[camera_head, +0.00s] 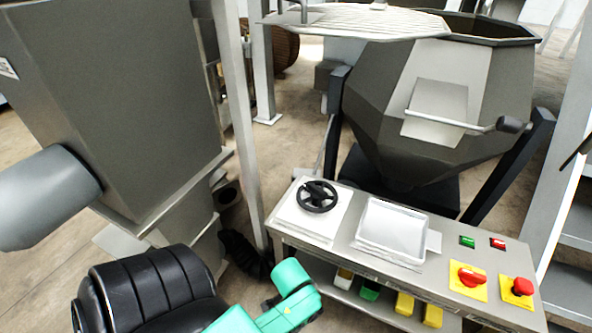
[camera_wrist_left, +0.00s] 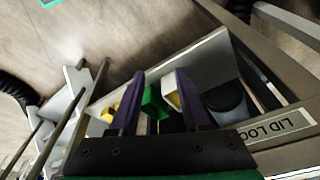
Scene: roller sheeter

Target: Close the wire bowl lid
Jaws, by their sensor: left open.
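The wire bowl lid (camera_head: 350,20) is a pale round grid at the top of the head view. It lies offset to the left of the dark faceted bowl (camera_head: 385,85), and part of the bowl's opening shows uncovered at right. Its far edge is cut off by the frame. My left arm shows as a teal link at the bottom of the head view, with no fingers visible there. In the left wrist view my left gripper (camera_wrist_left: 158,82) is open, its two purple fingers apart with nothing held. My right gripper is not in view.
A control bench (camera_head: 345,232) with a black handwheel (camera_head: 317,196), white tray (camera_head: 392,228) and red knobs stands before the bowl. Yellow and green blocks lie on its lower shelf. A grey post (camera_head: 240,130) and large grey machine (camera_head: 110,90) stand at left.

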